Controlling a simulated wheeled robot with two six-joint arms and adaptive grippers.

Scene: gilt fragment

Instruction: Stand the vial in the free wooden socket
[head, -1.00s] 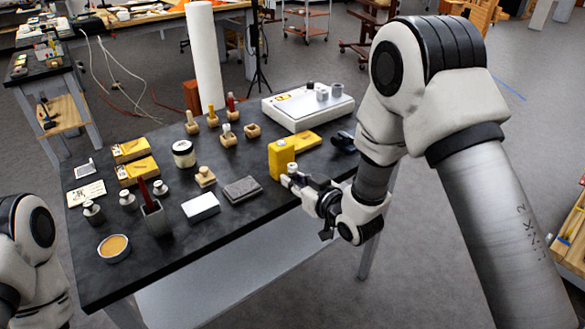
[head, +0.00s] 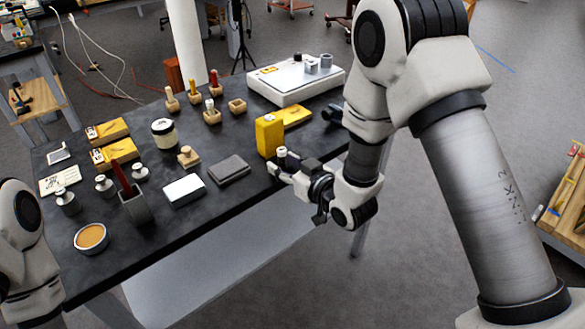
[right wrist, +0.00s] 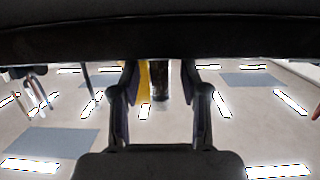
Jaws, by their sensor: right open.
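A small dark vial with a pale cap (head: 282,153) is upright at my right gripper, close to the table's front edge. The right wrist view shows its dark body (right wrist: 161,82) between the fingers. My right gripper (head: 277,170) is open, with a finger on either side of the vial; contact is hard to tell. The free wooden socket (head: 237,106) is an empty block farther back on the table. Other wooden sockets (head: 212,117) beside it hold capped pieces. My left gripper is out of view; only part of the left arm shows.
A yellow box (head: 269,136) stands just behind the vial. A white device (head: 295,83) sits at the back right of the dark table (head: 150,250). A grey block (head: 229,169), a white block (head: 184,190) and a lidded jar (head: 164,134) lie to the left.

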